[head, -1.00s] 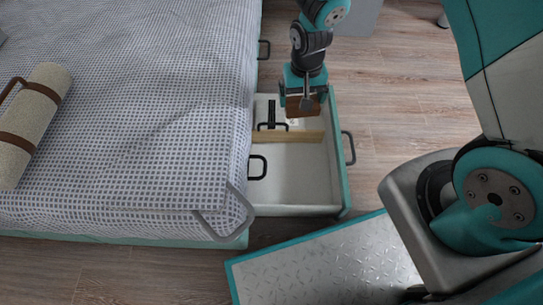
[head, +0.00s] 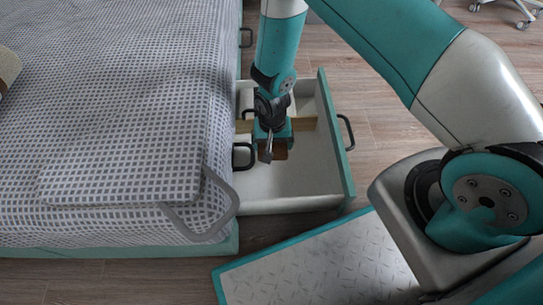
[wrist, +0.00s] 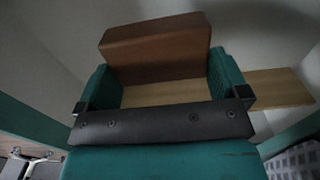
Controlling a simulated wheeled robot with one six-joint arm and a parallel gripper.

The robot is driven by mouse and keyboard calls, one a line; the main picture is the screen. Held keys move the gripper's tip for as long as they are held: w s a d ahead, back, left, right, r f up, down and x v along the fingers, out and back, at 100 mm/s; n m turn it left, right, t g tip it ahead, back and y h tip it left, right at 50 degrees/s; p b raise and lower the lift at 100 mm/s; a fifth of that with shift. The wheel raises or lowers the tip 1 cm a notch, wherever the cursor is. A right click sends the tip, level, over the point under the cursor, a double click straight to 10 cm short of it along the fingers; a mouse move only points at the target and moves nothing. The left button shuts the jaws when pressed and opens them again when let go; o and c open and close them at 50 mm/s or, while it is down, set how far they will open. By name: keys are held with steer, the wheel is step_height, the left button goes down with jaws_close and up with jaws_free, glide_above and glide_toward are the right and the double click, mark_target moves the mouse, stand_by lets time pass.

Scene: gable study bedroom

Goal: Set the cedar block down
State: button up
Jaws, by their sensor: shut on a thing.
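The cedar block (head: 281,151) is a small brown block held in my gripper (head: 272,146). In the wrist view the block (wrist: 155,45) sits between the two teal fingers, which are shut on its sides. My gripper points down over the near compartment of the open drawer (head: 300,190), just on the near side of the wooden divider (head: 303,124). The divider also shows in the wrist view (wrist: 282,88), behind the fingers. I cannot tell exactly how high the block is above the drawer floor. My arm hides part of the far compartment.
The drawer has a teal front with a dark handle (head: 346,133). The near compartment's floor looks bare. Wood floor (head: 400,110) is clear to the right.

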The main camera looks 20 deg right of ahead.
steer(key=shift+f+b, duration=1.35)
steer(key=shift+f, duration=1.15)
steer(key=o, duration=0.6)
step_height(320, 180, up, 12)
steer(key=p, duration=0.8)
steer(key=shift+r, duration=0.1)
step_height(320, 180, up, 11)
steer(key=a+n+y, duration=0.1)
steer(key=a+n, duration=0.1)
step_height(320, 180, up, 14)
steer(key=n+y, duration=0.2)
glide_above(272, 145)
steer(key=s+a, duration=0.3)
steer(key=s, duration=0.1)
steer(key=s+r+n+y, duration=0.1)
steer(key=s+r+n, duration=0.5)
steer(key=s+r, duration=0.7)
steer(key=shift+s+d+r+n, duration=0.3)
steer(key=shift+s+n, duration=0.1)
steer(key=shift+s, duration=0.65)
